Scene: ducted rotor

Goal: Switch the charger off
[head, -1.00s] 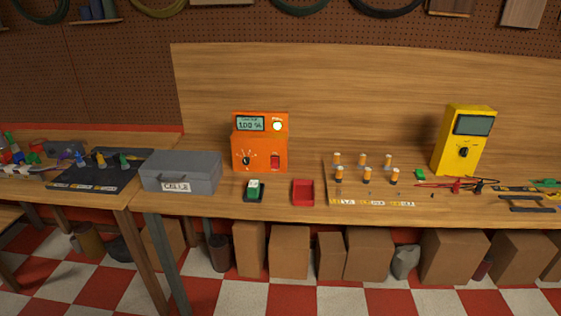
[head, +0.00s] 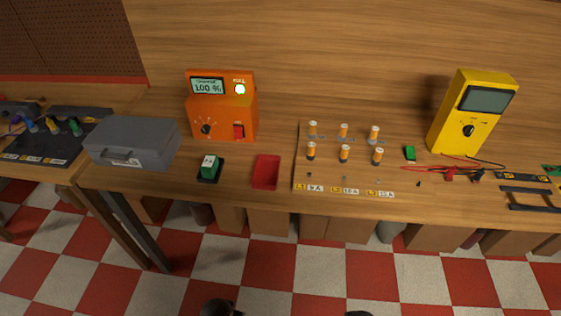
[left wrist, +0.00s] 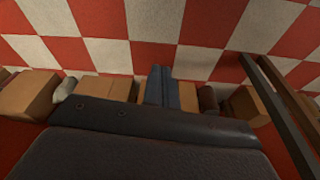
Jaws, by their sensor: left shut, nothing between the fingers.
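The orange charger (head: 222,112) stands upright on the bench in the head view. Its display (head: 208,86) reads 100 %, and a round lamp (head: 240,89) glows pale green at its upper right. A black knob (head: 206,129) is at its lower left and a red switch (head: 239,131) at its lower right. The switch's exact position is too small to tell. My left gripper (left wrist: 161,72) is shut and empty in the left wrist view, low with floor and boxes beyond it. Neither gripper can be made out in the head view.
A green-and-white block on a dark base (head: 209,169) and a red tray (head: 266,172) sit before the charger. A grey case (head: 132,143) is left. Cardboard boxes (left wrist: 27,94) stand below.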

